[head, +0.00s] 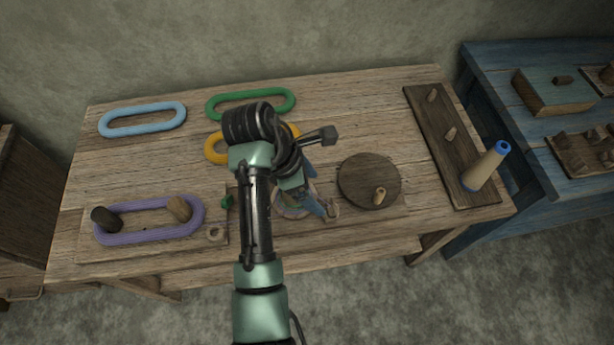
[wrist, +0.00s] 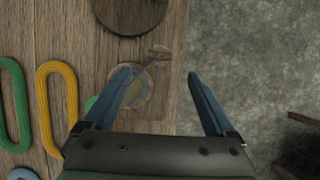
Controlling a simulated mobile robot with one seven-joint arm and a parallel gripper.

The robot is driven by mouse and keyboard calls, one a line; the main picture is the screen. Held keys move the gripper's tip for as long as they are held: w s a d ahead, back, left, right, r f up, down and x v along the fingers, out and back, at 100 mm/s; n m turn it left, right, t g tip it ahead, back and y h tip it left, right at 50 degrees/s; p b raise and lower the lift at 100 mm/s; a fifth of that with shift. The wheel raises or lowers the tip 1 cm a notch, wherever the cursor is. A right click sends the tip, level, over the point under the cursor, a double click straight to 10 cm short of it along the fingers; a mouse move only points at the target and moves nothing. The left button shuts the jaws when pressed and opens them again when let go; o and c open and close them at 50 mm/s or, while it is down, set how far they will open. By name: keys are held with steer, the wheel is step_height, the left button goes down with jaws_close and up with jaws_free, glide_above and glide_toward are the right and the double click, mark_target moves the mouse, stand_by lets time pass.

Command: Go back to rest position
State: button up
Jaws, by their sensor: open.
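My gripper (wrist: 165,95) is open with its two blue fingers spread, and I see nothing held between them. In the head view my arm reaches over the middle of the wooden table (head: 350,95), and my gripper (head: 318,198) points toward the front right. Below the fingers is a round, pale object (wrist: 138,90) with a small wooden knob (wrist: 160,52) beside it. My arm partly hides this round object in the head view.
Blue (head: 143,119), green (head: 250,92), yellow (head: 215,148) and purple (head: 150,236) rings lie on the table. A dark round disc (head: 365,178) with a peg sits right of my gripper. A blue table (head: 500,90) stands at right.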

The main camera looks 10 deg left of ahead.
steer(key=shift+v, duration=1.8)
